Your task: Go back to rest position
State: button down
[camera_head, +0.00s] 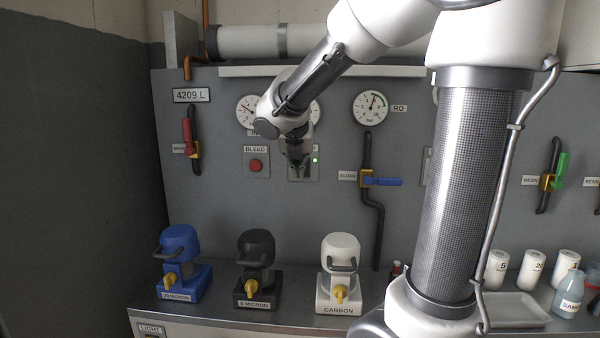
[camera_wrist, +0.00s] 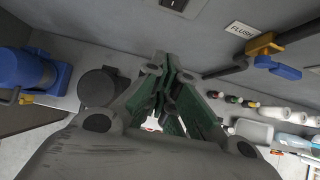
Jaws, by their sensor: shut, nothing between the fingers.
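My gripper (camera_head: 297,168) is shut and empty. In the head view it hangs fingers down in front of the grey panel, over a small switch plate (camera_head: 312,177) with a green light. I cannot tell whether it touches the plate. In the wrist view the closed fingers (camera_wrist: 170,62) fill the middle. My arm reaches in from the upper right, bent, and hides part of the panel and a gauge.
Blue (camera_head: 180,262), black (camera_head: 257,267) and white (camera_head: 339,270) filter housings stand on the bench below. A red BLEED button (camera_head: 255,165) is left of the gripper; the blue-handled FLUSH valve (camera_head: 382,181) is right. White cartridges (camera_head: 532,267) and a bottle (camera_head: 568,292) stand far right.

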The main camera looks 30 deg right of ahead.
jog(key=shift+s+a+r, duration=0.4)
jog(key=shift+s+r, duration=0.1)
jog(key=shift+s, duration=0.05)
jog(key=s+f+m+g+y, duration=0.1)
jog(key=s+f+m+y, duration=0.1)
jog(key=s+m, duration=1)
jog(key=s+a+f+m+g+y, duration=0.1)
jog(key=s+f+m, duration=0.3)
jog(key=s+m, duration=0.9)
jog(key=m+y, duration=0.1)
jog(key=m, duration=0.3)
